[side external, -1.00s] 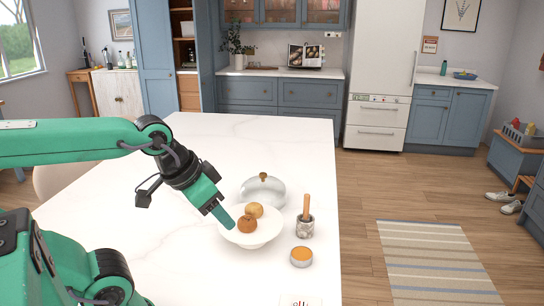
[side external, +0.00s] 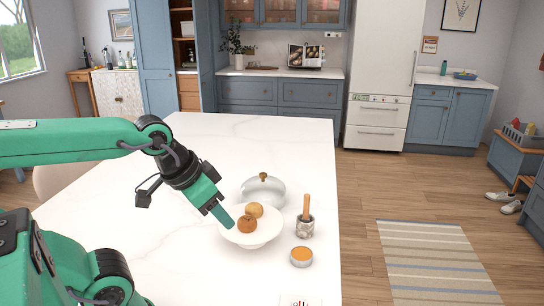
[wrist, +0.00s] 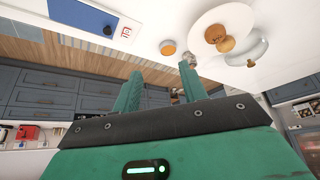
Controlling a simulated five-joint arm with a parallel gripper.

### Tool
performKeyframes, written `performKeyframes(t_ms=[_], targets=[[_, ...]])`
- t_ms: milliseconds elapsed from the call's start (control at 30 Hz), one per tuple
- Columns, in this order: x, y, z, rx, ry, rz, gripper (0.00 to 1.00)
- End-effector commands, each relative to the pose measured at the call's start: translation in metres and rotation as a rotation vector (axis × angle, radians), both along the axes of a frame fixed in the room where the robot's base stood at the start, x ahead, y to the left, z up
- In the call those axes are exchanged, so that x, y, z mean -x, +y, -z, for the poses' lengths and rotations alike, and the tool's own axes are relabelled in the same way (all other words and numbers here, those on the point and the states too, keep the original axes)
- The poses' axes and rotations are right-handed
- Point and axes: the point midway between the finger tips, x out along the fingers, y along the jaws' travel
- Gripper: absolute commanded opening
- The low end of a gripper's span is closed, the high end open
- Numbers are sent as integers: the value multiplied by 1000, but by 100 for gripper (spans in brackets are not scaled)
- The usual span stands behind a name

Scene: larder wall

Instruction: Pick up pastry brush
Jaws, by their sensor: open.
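The pastry brush appears to be the upright wooden handle (side external: 306,206) standing in a small speckled metal pot (side external: 304,228) on the white counter; its lower end is hidden inside the pot. My gripper (side external: 222,216) is open and empty, to the left of the brush, with its tip at the left rim of the white bowl. The bowl lies between gripper and brush. In the wrist view the open fingers of my gripper (wrist: 158,80) show, and the pot (wrist: 186,60) is beside the right finger, which partly covers it. The handle is not clear there.
The white bowl (side external: 230,232) holds two round brownish items. A glass lid (side external: 262,190) with a knob is behind it. A round orange-topped tin (side external: 301,256) sits in front of the pot, and a printed card (side external: 300,300) at the front edge. The counter's back is clear.

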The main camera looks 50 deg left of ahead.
Motion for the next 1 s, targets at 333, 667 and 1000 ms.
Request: performKeyframes(t_ms=[333, 667, 1000], targets=[[-1, 0, -1, 0, 2, 0, 42], [-29, 4, -15, -8, 50, 0, 42], [-89, 14, -29, -20, 137, 5, 42]])
